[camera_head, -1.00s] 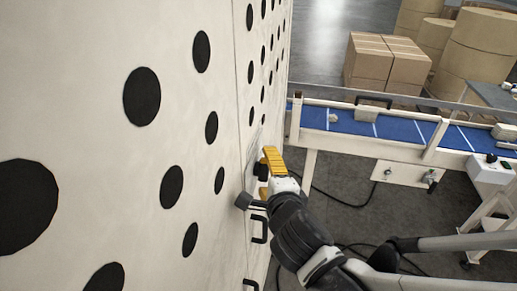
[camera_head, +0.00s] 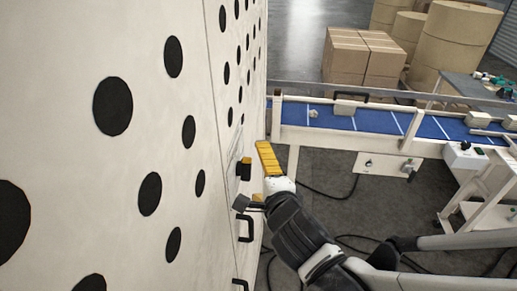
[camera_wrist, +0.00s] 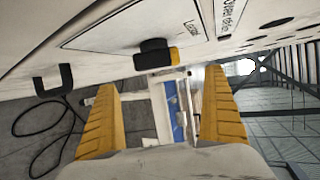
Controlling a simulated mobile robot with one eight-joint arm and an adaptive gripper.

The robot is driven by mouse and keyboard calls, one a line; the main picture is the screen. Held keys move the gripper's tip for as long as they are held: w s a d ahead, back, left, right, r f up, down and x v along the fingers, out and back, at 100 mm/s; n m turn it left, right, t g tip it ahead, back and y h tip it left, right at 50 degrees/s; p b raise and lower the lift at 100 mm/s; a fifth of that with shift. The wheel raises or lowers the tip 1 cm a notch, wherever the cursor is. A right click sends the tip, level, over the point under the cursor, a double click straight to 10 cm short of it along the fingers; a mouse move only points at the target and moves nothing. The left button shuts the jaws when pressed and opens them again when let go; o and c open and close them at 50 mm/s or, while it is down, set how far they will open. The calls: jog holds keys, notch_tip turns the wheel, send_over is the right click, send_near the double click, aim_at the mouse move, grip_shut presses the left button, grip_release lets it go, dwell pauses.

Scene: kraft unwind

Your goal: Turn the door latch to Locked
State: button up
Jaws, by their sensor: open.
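The door latch (camera_head: 245,168) is a small black knob with a yellow tip on the pale door panel (camera_head: 228,190). In the wrist view the latch (camera_wrist: 153,52) stands out from the panel above and beyond my fingertips, its yellow end pointing right. Small dark lettering is printed on the panel near it, too skewed to read surely. My gripper (camera_head: 262,178) has yellow fingers and is just right of the latch in the head view, apart from it. In the wrist view my gripper (camera_wrist: 161,88) is open and empty, fingers wide apart.
Black pull handles (camera_head: 246,228) sit on the panel below the latch. A blue conveyor (camera_head: 345,120) runs behind on the right, with cardboard boxes (camera_head: 362,58) and large paper rolls beyond. Cables lie on the grey floor. Open room lies right of the panel.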

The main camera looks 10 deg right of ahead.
jog(key=shift+s+d+p, duration=0.15)
jog(key=shift+s+d, duration=0.2)
jog(key=shift+d, duration=0.45)
jog(key=shift+s+d+p, duration=0.15)
jog(key=shift+s+d, duration=0.15)
jog(key=shift+d, duration=0.45)
